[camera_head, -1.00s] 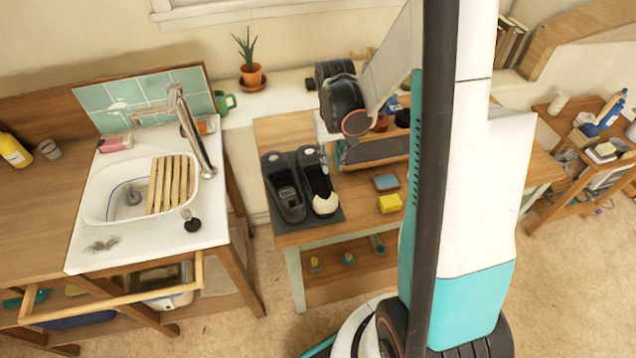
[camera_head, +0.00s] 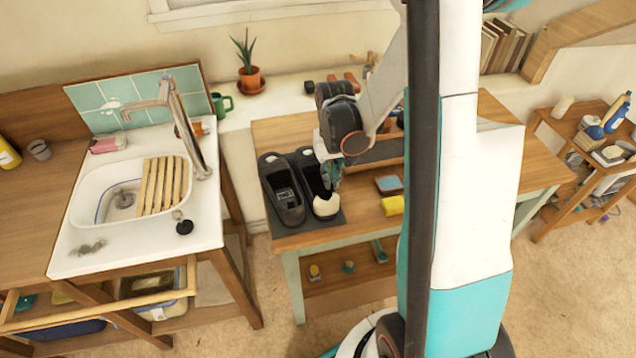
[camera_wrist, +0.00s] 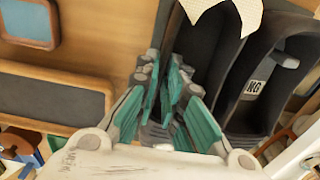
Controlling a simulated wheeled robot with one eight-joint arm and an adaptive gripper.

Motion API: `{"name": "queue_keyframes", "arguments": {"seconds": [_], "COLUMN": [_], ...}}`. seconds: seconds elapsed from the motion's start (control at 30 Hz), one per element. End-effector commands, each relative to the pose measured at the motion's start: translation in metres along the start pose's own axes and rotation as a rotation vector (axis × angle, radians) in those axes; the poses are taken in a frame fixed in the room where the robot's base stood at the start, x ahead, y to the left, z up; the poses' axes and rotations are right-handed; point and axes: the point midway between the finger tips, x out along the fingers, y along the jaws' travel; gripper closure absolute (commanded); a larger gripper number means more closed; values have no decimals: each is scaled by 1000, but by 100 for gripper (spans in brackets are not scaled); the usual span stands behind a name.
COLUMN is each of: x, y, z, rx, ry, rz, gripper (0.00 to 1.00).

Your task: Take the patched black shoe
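Two black shoes stand side by side on a dark mat (camera_head: 295,231) on the wooden bench. The left shoe (camera_head: 284,201) has a pale-lettered label inside; it is the right-hand shoe in the wrist view (camera_wrist: 285,70). The right shoe (camera_head: 310,178) has a white, jagged-edged piece (camera_head: 326,207) at its toe, which also shows in the wrist view (camera_wrist: 230,12). I cannot tell for sure which feature is the patch. My gripper (camera_head: 333,184) points down at the right shoe's right edge. In the wrist view its teal fingers (camera_wrist: 166,66) are a little apart, with nothing clearly held; contact is unclear.
A blue-topped tin (camera_head: 388,184) and a yellow sponge (camera_head: 392,206) lie right of the shoes. A long dark-padded tray (camera_wrist: 50,100) lies beside my gripper. A sink (camera_head: 85,205) stands left across a gap. My arm hides part of the bench.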

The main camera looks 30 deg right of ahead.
Motion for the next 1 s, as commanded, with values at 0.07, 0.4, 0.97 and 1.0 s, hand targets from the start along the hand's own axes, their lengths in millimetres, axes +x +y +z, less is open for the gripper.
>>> {"name": "queue_keyframes", "arguments": {"seconds": [0.07, 0.4, 0.97, 1.0], "x": [0, -2, -35, -37], "y": [0, 0, 0, 0], "z": [0, 0, 0, 0], "rx": [-2, -1, -1, -1], "ry": [0, 0, 0, 0], "rz": [0, 0, 0, 0], "gripper": [100, 100, 100, 100]}}
